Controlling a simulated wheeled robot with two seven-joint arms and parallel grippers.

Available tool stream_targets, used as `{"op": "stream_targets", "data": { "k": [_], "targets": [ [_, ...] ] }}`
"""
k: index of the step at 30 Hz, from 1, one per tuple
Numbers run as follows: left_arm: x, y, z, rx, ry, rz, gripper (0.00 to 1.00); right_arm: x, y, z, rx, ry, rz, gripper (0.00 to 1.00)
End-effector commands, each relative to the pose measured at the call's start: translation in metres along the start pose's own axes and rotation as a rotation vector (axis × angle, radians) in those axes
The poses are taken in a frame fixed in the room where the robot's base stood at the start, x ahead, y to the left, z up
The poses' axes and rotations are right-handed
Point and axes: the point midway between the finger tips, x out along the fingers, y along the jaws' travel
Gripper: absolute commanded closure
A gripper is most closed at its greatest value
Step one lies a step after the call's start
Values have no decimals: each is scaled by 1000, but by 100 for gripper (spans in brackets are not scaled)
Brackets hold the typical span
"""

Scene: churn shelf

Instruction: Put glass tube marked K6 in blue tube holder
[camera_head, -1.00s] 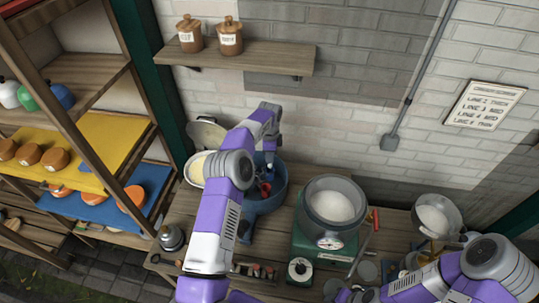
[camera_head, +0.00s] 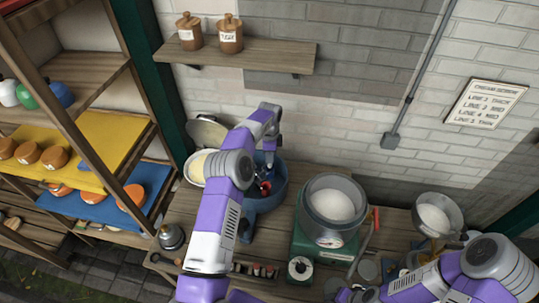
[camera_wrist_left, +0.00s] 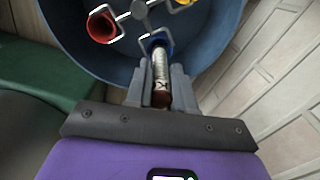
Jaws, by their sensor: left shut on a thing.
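My left gripper (camera_wrist_left: 162,88) is shut on a glass tube (camera_wrist_left: 161,72) with a dark red end and a label on which a "K" shows; the rest of the marking is not readable. The tube's far end meets the blue tube holder (camera_wrist_left: 157,40); how deep it sits in it, I cannot tell. In the head view the left gripper (camera_head: 266,172) reaches down into the blue round tub (camera_head: 267,203), and the tube is too small to make out. My right arm (camera_head: 430,280) is at the lower right, and its fingers are not clear.
A red holder (camera_wrist_left: 101,26) and a yellow holder (camera_wrist_left: 184,2) sit on the same wire frame inside the tub. A green scale (camera_head: 312,245) with a bowl (camera_head: 335,205) stands right of the tub. A pale open bowl (camera_head: 194,168) is close on its left.

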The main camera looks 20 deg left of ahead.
Motion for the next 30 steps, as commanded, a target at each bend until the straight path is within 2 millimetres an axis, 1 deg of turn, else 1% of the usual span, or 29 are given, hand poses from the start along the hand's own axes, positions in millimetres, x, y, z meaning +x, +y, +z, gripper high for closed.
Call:
{"op": "stream_targets", "data": {
  "k": [12, 23, 30],
  "targets": [
    [11, 0, 0, 0, 0, 0, 100, 6, 2, 0, 0, 0, 0, 57],
    [11, 0, 0, 0, 0, 0, 100, 6, 2, 0, 0, 0, 0, 57],
    [15, 0, 0, 0, 0, 0, 100, 9, 3, 0, 0, 0, 0, 57]
  ]
}}
